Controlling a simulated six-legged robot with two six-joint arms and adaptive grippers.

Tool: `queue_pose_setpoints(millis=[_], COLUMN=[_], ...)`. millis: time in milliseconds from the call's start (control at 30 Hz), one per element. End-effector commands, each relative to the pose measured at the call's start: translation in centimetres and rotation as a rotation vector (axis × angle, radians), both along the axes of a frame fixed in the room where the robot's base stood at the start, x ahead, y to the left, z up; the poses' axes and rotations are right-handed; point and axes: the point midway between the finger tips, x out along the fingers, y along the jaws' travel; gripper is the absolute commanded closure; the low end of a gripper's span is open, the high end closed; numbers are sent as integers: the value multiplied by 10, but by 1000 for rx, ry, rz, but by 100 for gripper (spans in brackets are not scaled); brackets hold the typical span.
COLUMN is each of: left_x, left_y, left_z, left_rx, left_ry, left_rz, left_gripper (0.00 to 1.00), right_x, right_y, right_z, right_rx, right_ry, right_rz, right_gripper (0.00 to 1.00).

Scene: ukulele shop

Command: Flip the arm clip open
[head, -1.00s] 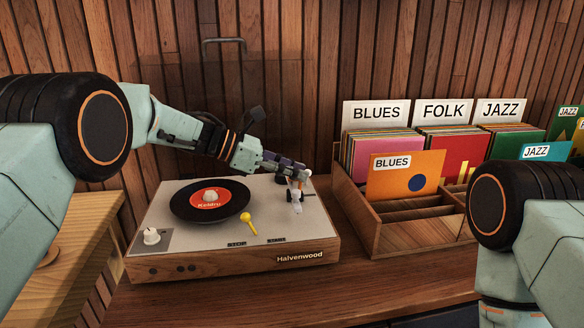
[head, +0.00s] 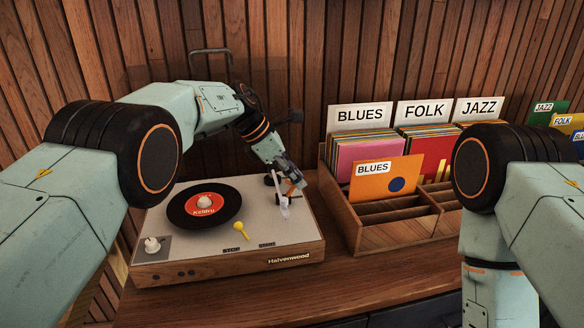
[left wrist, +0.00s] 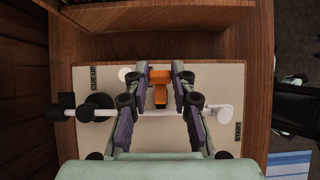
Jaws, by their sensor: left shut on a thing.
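The record player (head: 225,268) stands on the wooden counter, with a black record (head: 204,202) on its platter. Its tonearm (head: 281,195) is at the deck's right side. In the left wrist view the tonearm (left wrist: 160,112) runs across, with a dark counterweight at the left and a white head at the right. The orange arm clip (left wrist: 159,84) sits between the fingertips of my left gripper (left wrist: 160,80). In the head view my left gripper (head: 292,182) reaches down at the tonearm, shut on the clip, which is mostly hidden there. My right gripper is out of view.
A yellow lever (head: 240,230) and a white knob (head: 152,246) stand on the deck. A wooden record crate (head: 375,236) with Blues, Folk and Jazz dividers is close on the right. A metal handle (head: 211,53) shows against the slatted wall.

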Motion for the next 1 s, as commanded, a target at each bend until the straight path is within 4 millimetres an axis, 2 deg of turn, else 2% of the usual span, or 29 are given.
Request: queue_pose_setpoints(millis=[667, 700, 967, 1000], left_x=[-1, -1, 0, 0], left_y=[-1, -1, -2, -2], left_z=[-3, -3, -2, -2], left_rx=[42, 42, 40, 40], left_ry=[14, 14, 11, 11], left_rz=[-1, -1, -1, -1], left_gripper=[100, 75, 53, 53], right_x=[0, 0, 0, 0], right_y=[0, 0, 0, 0], right_z=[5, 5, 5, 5], right_rx=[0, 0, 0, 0], right_ry=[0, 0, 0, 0], right_rz=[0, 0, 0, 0], right_gripper=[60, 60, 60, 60])
